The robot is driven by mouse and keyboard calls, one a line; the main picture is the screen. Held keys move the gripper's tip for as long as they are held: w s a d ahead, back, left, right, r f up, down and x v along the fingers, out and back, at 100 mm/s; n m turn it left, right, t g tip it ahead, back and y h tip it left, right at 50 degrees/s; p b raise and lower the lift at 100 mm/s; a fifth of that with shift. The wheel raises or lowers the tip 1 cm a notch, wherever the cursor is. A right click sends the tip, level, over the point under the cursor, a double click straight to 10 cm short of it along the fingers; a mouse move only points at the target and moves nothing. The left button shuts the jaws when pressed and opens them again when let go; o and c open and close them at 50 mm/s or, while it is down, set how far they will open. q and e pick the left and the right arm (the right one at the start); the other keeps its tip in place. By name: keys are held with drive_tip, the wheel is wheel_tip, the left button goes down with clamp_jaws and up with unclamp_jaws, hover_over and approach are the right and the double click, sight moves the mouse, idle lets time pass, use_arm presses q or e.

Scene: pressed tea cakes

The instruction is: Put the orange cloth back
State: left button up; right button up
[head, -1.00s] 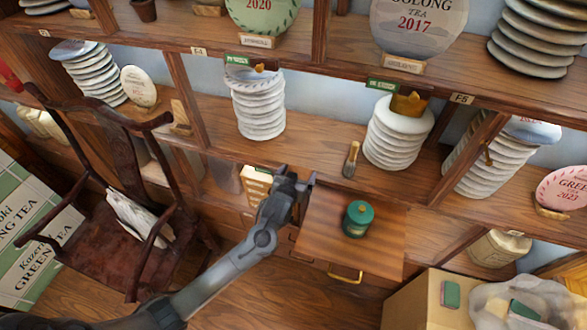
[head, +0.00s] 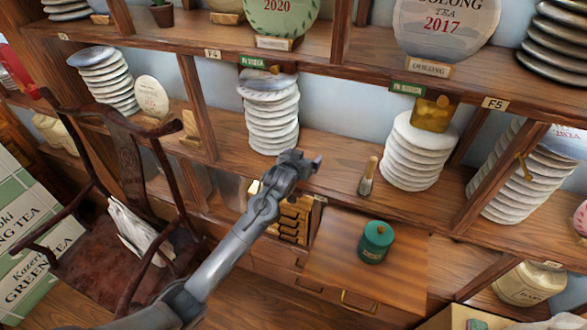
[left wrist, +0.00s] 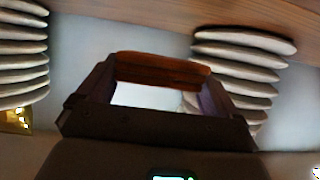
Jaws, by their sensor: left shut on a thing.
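My left gripper (head: 308,162) is in front of the middle shelf, just below and right of a stack of pale tea cakes (head: 271,118). In the left wrist view the jaws (left wrist: 160,85) are shut on an orange-brown strip (left wrist: 163,69), which looks like the orange cloth. It spans the fingertips, and stacks of discs stand behind it to the left and right (left wrist: 238,65). In the head view the cloth cannot be made out at the jaws. My right gripper is in neither view.
A brush (head: 368,177) stands on the shelf between two stacks, the right one (head: 412,155) near a gold object (head: 433,114). A green tin (head: 375,242) stands on a wooden surface (head: 325,268) below. A dark chair (head: 100,240) with a pale cloth is at left.

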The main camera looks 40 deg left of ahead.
use_arm(q)
drive_tip(key=a+f, duration=0.2)
drive_tip(key=a, duration=0.1)
drive_tip(key=shift+s+a, duration=0.15)
drive_tip(key=shift+a, duration=0.05)
drive_tip(key=shift+f, duration=2.05)
drive_tip(key=shift+f, duration=0.15)
drive_tip(key=o, duration=0.7)
drive_tip(key=shift+c, duration=0.2)
